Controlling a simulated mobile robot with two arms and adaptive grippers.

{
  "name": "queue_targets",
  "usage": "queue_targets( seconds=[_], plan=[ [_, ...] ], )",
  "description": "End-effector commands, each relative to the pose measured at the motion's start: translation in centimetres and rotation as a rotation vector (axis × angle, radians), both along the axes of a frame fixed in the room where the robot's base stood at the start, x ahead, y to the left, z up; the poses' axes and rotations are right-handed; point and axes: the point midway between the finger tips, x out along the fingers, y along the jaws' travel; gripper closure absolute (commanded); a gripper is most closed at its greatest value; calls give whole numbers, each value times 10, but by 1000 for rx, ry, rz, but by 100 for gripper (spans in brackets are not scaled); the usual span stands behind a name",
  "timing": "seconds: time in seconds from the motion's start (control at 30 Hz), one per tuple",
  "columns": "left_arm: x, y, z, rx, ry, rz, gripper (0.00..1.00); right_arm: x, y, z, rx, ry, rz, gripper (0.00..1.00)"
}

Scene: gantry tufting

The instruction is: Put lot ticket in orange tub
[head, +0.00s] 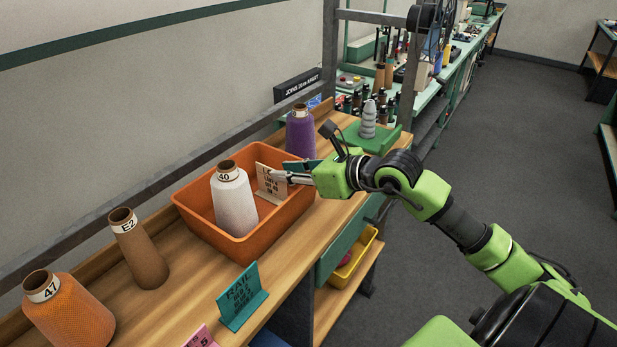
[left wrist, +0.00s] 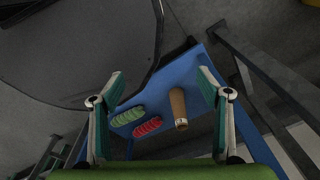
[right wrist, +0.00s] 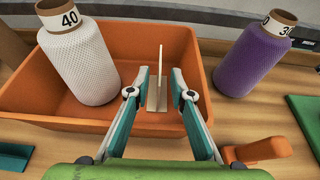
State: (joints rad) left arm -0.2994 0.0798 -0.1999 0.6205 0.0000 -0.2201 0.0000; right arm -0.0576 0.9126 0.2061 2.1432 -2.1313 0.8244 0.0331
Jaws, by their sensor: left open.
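The lot ticket (head: 271,184), a beige standing card with dark print, is inside the orange tub (head: 211,235). It stands right of a white cone marked 40 (head: 234,205). In the right wrist view the ticket (right wrist: 160,72) shows edge-on with its small foot below; I cannot tell whether the foot rests on the tub floor. My right gripper (head: 287,170) reaches over the tub's right side. In the right wrist view its fingers (right wrist: 160,88) are apart, one on each side of the ticket, with gaps visible. My left gripper (left wrist: 161,82) is open and empty.
A purple cone (head: 300,132) stands behind the tub, a brown cone E2 (head: 138,248) and orange cone 47 (head: 66,310) to its left. A teal RAIL card (head: 242,297) stands in front. Below my left gripper is a blue surface (left wrist: 185,75) with skeins and a cone.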

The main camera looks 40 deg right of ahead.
Motion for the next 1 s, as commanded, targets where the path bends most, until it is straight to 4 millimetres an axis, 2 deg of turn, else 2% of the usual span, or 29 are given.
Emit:
queue_targets(
  seconds=[0.03, 0.3, 0.5, 1.0],
  plan=[
    [0, 0, -7, 0, 0, 0, 30, -7, -3, -2, 0, 3, 0, 79],
    [0, 0, -20, 0, 0, 0, 30, -38, -13, 13, -2, 2, 0, 79],
    [0, 0, -25, 0, 1, 0, 30, -52, -18, 22, 2, 0, -1, 79],
    [-1, 0, -26, 0, 1, 0, 30, -58, -20, 25, 1, 1, 0, 79]
  ],
)
